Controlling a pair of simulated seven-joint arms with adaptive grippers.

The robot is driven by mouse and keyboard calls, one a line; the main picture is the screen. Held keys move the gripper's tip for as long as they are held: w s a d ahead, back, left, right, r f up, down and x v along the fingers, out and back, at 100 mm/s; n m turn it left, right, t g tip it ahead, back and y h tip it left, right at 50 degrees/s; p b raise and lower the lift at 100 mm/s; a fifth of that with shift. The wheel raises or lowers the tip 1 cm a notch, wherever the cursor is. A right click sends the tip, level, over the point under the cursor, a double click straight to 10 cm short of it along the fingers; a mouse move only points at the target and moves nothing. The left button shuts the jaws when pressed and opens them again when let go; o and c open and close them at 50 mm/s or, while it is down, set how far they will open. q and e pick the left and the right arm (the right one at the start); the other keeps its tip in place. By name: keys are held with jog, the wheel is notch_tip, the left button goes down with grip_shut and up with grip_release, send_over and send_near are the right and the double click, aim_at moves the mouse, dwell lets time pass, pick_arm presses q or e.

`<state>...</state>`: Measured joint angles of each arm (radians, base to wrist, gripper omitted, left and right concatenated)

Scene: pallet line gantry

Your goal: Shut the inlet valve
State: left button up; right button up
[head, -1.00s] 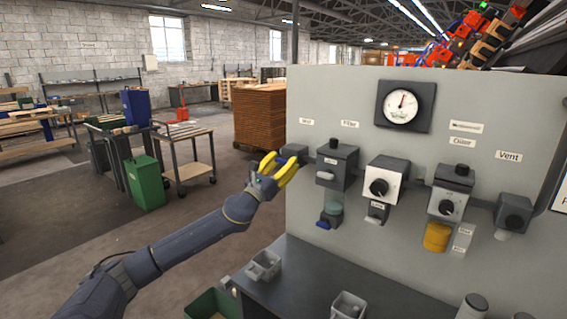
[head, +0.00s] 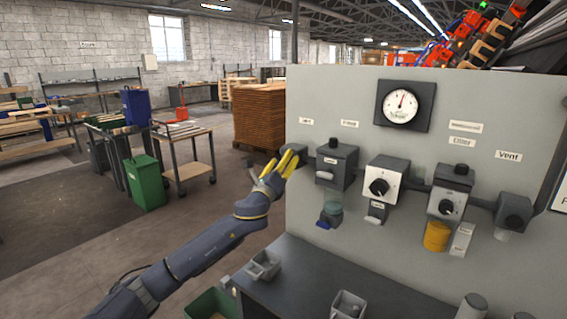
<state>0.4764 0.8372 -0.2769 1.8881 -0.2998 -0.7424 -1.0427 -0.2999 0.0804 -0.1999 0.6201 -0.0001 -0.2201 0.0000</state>
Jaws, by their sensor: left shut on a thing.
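The inlet valve (head: 298,147) is most likely the small dark box at the left end of the grey panel. A label too small to read for sure sits above it. My left gripper (head: 292,158) has yellow fingers and is at this box, shut on what seems to be its handle. The fingers hide the handle, so its angle cannot be told. My right gripper is not in view.
The panel (head: 460,105) also carries a round gauge (head: 402,103), a filter unit (head: 337,165), a knobbed box (head: 386,182), another knobbed unit (head: 448,203) and the vent valve box (head: 513,213). Below is a dark bench (head: 300,290) with small grey bins (head: 263,265).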

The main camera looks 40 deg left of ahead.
pick_arm(q)
jog(key=n+g+y, duration=0.1)
jog(key=n, duration=0.2)
jog(key=n+g+y, duration=0.1)
jog(key=n, duration=0.3)
jog(key=shift+r, duration=0.2)
jog(key=n+g, duration=0.2)
jog(key=n, duration=0.2)
jog(key=shift+a+n, duration=0.1)
jog(key=shift+n, duration=0.6)
jog(key=o, duration=1.1)
jog(key=shift+a+f, duration=0.1)
jog(key=shift+o, duration=1)
jog(key=shift+s+d, duration=0.15)
jog(key=shift+d, duration=0.05)
jog(key=shift+s+d, duration=0.15)
jog(key=shift+s, duration=0.15)
jog(key=v, duration=1.1)
